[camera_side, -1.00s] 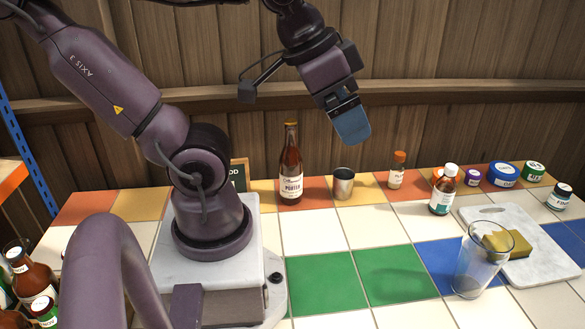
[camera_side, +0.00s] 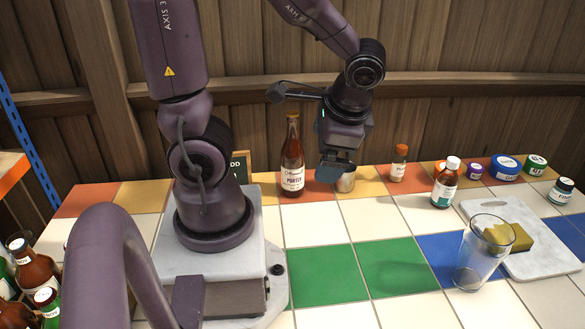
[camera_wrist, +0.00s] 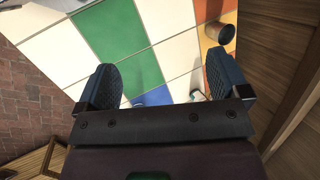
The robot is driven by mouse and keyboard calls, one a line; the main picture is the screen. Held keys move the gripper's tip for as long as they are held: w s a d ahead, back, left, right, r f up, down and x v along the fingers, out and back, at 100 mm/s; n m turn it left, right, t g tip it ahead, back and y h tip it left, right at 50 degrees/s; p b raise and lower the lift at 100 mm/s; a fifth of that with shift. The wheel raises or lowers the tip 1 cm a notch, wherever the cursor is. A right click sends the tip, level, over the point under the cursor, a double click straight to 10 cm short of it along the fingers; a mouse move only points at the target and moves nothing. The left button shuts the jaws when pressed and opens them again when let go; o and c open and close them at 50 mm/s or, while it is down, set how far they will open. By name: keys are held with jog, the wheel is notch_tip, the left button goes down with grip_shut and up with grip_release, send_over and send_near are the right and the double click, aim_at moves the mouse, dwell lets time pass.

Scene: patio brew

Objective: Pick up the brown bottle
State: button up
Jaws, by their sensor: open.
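A tall brown bottle (camera_side: 292,165) with a cream "PORTER" label and gold top stands upright on the orange tiles near the back wall. A smaller brown bottle (camera_side: 446,185) with a white cap and pale label stands upright further right. My gripper (camera_side: 333,174) hangs just right of the tall bottle, apart from it as far as I can tell, in front of the metal cup. The tall bottle cannot be made out in the wrist view.
A metal cup (camera_side: 346,181), partly hidden by my gripper, also shows in the wrist view (camera_wrist: 220,32). An orange-capped jar (camera_side: 398,165), a clear glass (camera_side: 480,255), a cutting board (camera_side: 548,257) with sponges and several lidded jars stand to the right. The green tiles are clear.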

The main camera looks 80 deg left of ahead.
jog(key=s+a+f+m+g+y, duration=0.2)
jog(key=a+f+m+g+y, duration=0.4)
jog(key=f+y, duration=0.3)
jog(key=m+t+y, duration=0.5)
jog(key=m+t, duration=0.4)
jog(key=m, duration=0.2)
send_near(292, 160)
notch_tip(292, 160, down, 2)
jog(key=shift+f, duration=0.1)
jog(key=shift+a+f+m, duration=0.15)
jog(key=shift+a+m, duration=0.15)
jog(key=a, duration=0.8)
jog(key=w+a, duration=0.1)
jog(key=a, duration=0.3)
jog(key=shift+w+a, duration=0.1)
jog(key=shift+a, duration=0.15)
jog(key=c, duration=1.3)
jog(key=shift+c, duration=0.4)
jog(key=shift+r, duration=0.25)
